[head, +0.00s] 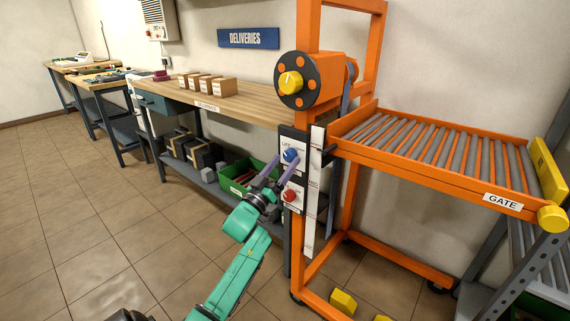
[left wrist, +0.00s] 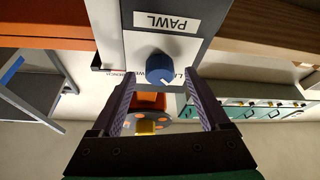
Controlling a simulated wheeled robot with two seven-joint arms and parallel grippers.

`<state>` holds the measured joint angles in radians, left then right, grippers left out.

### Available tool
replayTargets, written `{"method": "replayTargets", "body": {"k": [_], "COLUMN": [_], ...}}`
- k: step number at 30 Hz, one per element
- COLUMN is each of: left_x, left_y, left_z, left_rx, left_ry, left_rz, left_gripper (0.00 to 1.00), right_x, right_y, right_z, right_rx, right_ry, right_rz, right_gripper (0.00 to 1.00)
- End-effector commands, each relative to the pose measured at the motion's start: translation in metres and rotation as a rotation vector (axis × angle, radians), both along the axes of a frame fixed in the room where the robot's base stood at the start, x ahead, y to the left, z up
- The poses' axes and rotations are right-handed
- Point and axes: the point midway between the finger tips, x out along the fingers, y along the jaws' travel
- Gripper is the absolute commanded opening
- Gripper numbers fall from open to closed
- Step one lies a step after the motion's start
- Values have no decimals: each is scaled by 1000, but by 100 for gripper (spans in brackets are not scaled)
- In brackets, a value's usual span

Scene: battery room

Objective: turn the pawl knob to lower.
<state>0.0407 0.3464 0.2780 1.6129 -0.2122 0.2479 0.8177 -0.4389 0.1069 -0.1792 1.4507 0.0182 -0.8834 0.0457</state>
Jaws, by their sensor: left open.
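The pawl knob (head: 291,155) is a round blue knob on a dark and white panel on the orange lift frame. In the left wrist view the blue knob (left wrist: 159,67) sits beside a white label reading PAWL (left wrist: 167,21). It has a pale pointer mark near its rim, toward the picture's lower right. My left gripper (head: 277,168) is open, its two purple fingers pointing at the knob from the front left. In the left wrist view the left gripper (left wrist: 160,84) has the knob between its fingertips, with no clear contact. My right gripper is out of view.
An orange winch drum with a yellow knob (head: 290,83) is above. The roller table (head: 430,150) marked GATE extends right. A green bin (head: 245,172) and a wooden bench (head: 240,100) stand left. Open floor lies left.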

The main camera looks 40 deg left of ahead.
Motion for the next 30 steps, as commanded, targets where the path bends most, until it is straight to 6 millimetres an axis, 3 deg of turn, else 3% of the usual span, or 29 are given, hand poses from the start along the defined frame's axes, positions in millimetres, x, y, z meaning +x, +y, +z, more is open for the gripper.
{"method": "replayTargets", "body": {"k": [10, 16, 30], "left_x": [9, 9, 9], "left_y": [1, 1, 2], "left_z": [3, 3, 3], "left_rx": [0, 0, 84], "left_ry": [1, 1, 4], "left_rz": [0, 0, 0], "left_gripper": [79, 2, 0], "right_x": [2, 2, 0], "right_y": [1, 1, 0], "right_z": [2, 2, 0], "right_rx": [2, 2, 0], "right_ry": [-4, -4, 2], "right_rz": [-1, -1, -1], "right_gripper": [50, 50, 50]}}
